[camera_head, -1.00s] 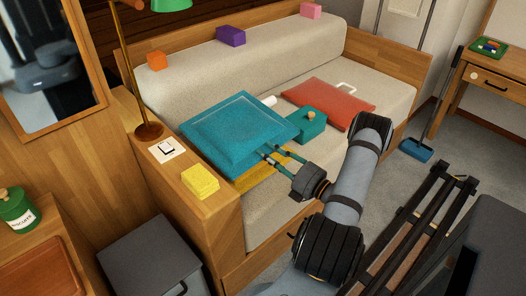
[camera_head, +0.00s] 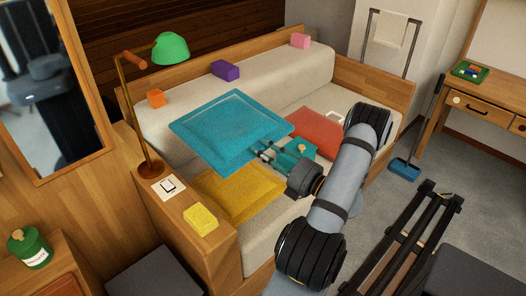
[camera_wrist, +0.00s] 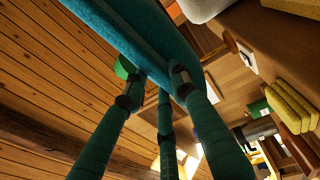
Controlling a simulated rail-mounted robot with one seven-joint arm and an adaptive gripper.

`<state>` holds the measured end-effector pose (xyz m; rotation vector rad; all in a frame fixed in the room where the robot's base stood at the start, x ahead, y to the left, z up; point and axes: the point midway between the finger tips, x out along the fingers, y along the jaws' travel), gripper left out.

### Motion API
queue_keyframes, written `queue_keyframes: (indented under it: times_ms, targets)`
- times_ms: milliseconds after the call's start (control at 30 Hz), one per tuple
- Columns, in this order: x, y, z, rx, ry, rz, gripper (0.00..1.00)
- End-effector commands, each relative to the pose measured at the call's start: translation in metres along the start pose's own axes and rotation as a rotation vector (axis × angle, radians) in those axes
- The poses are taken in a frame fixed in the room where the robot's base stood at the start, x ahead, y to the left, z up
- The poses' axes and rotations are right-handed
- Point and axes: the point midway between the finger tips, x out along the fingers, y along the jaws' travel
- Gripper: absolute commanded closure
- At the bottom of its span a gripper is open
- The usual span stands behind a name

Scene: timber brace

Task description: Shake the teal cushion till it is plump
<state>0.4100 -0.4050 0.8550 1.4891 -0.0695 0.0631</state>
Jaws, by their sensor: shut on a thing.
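The teal cushion (camera_head: 230,130) is a flat square with a raised border. It is held up in the air over the left part of the sofa seat, nearly level, in the head view. My gripper (camera_head: 262,156) is shut on its near right edge. In the wrist view the cushion (camera_wrist: 140,35) fills the top middle and my gripper's fingers (camera_wrist: 160,80) meet its edge. How plump it is inside is hard to tell.
A yellow cushion (camera_head: 238,192) lies on the sofa seat below. A green lamp (camera_head: 171,48) stands close on the left. Small blocks, including a purple one (camera_head: 225,69), line the sofa back.

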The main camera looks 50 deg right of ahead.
Motion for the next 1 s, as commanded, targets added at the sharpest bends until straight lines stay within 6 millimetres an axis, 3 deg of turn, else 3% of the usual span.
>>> queue_keyframes:
  times_ms: [33, 367, 500, 567, 633, 700, 800, 867, 933, 1000]
  targets:
    - [0.001, 0.008, 0.001, 0.0, 0.0, 0.001, 1.0]
    - [0.001, 0.01, 0.001, -0.002, 0.0, 0.001, 1.0]
    - [0.006, 0.072, 0.007, -0.017, -0.002, 0.003, 1.0]
    - [0.007, 0.078, 0.006, -0.006, -0.001, 0.001, 1.0]
    - [0.005, 0.058, 0.005, 0.013, -0.001, -0.001, 1.0]
    - [0.001, 0.021, 0.001, 0.019, -0.001, -0.002, 1.0]
    - [0.0, 0.005, 0.0, 0.004, 0.0, 0.001, 1.0]
    - [0.003, 0.026, 0.003, -0.011, 0.0, 0.003, 1.0]
    - [0.006, 0.062, 0.005, -0.018, 0.0, 0.004, 1.0]
    - [0.007, 0.078, 0.006, -0.01, 0.0, 0.002, 1.0]
